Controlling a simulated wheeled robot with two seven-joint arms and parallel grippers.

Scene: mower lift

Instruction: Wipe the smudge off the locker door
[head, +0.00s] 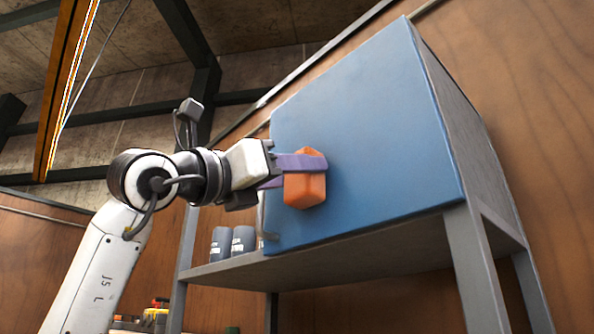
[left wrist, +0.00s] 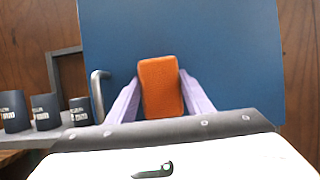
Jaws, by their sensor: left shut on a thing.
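The blue locker door (head: 370,130) faces me, on a grey stand. My left gripper (head: 304,172) has purple fingers and is shut on an orange sponge (head: 305,191). The sponge is at the door's left part, touching it or very close; I cannot tell which. In the left wrist view the sponge (left wrist: 161,87) sits between the two purple fingers, in front of the blue door (left wrist: 220,50). No smudge shows on the visible door surface; the sponge and gripper hide part of it. My right gripper is not in view.
The door handle (left wrist: 98,95) is left of the sponge. Several dark cans (head: 232,243) stand on the grey shelf (head: 350,266) left of the locker. Grey stand legs (head: 478,270) are at the right. A wooden wall is behind.

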